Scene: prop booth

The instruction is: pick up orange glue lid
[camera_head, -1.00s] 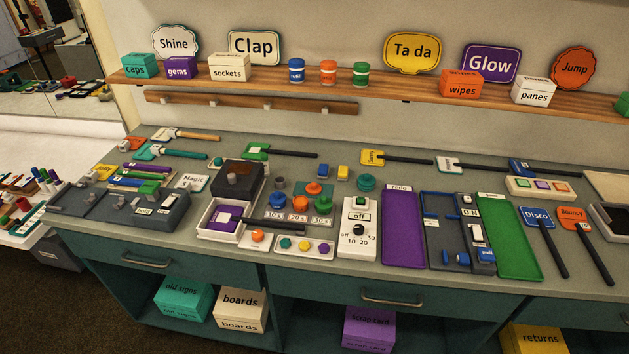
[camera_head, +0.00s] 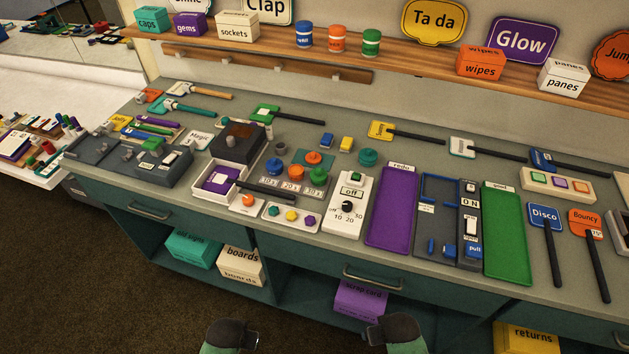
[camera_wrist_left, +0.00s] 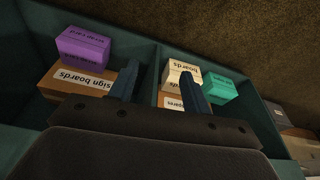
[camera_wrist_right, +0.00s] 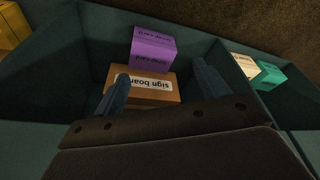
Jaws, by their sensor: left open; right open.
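A round orange lid-like piece (camera_head: 313,158) sits on a teal base at the middle of the counter in the head view. A second orange round piece (camera_head: 298,171) is just in front of it, by the 10s, 20s and 30s labels. I cannot tell for sure which is the glue lid. My left gripper (camera_wrist_left: 161,83) is open and empty, facing the shelf bays under the counter. My right gripper (camera_wrist_right: 162,82) is open and empty, facing a bay with a sign boards box. Both arms show at the bottom of the head view, well short of the lids.
A white timer box (camera_head: 351,205) stands in front at right, a dark box (camera_head: 238,145) at left. The shelf (camera_head: 400,75) runs behind. The counter's front edge lies between my arms and these things.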

